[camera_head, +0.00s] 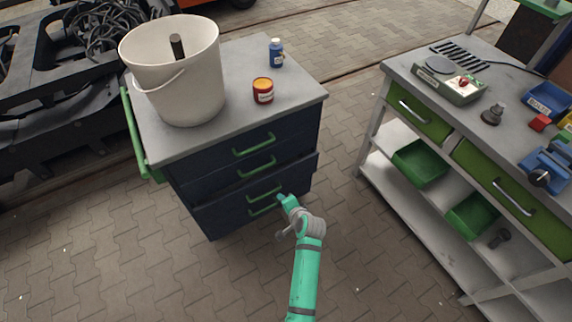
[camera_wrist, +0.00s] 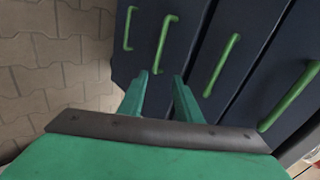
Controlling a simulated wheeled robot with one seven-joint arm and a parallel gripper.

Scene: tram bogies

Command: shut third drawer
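A dark blue drawer cabinet (camera_head: 183,186) with green handles stands in the middle of the head view. Its third drawer (camera_head: 226,204) from the top sticks out a little past the fronts above it. The third drawer's green handle (camera_head: 264,193) also shows in the wrist view (camera_wrist: 166,40). My gripper (camera_head: 283,200) is low in front of the cabinet, near the third and bottom handles. In the wrist view its two green fingers (camera_wrist: 161,75) are apart, with the near end of the third handle seen between their tips. Contact with the handle cannot be told.
A white bucket (camera_head: 172,80), a red-orange can (camera_head: 263,91) and a blue bottle (camera_head: 276,53) stand on the cabinet top. A grey workbench (camera_head: 400,72) with green drawers and bins is at the right. Paved floor (camera_head: 130,260) is clear in front.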

